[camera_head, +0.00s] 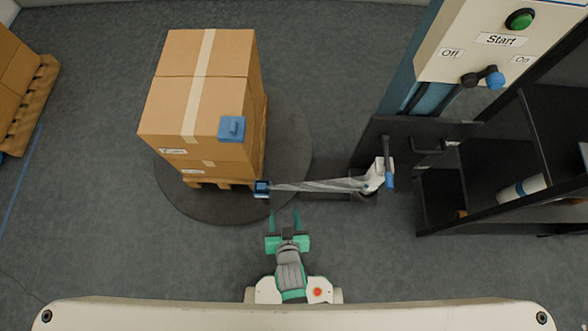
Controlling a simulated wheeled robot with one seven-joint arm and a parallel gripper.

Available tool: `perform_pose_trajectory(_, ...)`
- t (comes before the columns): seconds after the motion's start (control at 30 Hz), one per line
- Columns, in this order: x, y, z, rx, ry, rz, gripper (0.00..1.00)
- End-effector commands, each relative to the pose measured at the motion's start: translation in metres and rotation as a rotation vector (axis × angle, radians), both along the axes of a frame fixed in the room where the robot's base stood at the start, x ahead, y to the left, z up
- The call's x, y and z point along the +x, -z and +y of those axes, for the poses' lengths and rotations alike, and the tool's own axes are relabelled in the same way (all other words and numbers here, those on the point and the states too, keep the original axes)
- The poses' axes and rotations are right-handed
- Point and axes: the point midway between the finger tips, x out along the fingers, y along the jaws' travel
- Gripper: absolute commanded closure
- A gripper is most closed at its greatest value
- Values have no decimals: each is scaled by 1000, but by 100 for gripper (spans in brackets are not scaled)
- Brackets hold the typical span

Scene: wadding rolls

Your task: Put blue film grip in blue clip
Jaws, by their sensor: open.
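A small dark blue piece, apparently the blue film grip (262,189), is at the left end of a stretched strip of clear film (315,185), beside the pallet's lower right corner. A blue square piece with a raised part, apparently the blue clip (231,129), is at the right front edge of the stacked boxes. My gripper (283,213) has green fingers spread apart, with nothing between them. It is just below and slightly right of the dark blue piece, apart from it in the picture. Whether the dark blue piece is fixed to anything cannot be told.
Stacked cardboard boxes (170,105) stand on a pallet on a round dark turntable (290,135). The film runs right to a wrapping machine's white roll (375,178). A black shelf (480,212) stands at right. Floor left of my gripper is clear.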

Motion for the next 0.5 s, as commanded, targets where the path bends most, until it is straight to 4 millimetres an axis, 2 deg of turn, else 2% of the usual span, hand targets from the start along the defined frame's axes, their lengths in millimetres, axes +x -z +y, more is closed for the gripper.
perform_pose_trajectory(0.03, -15, -17, -6, 0, 8, -36, 48)
perform_pose_trajectory(0.2, -49, -87, -18, -13, 24, -188, 48)
perform_pose_trajectory(0.4, -80, -174, -28, -41, 57, -355, 48)
perform_pose_trajectory(0.5, -89, -207, -31, -56, 72, -415, 48)
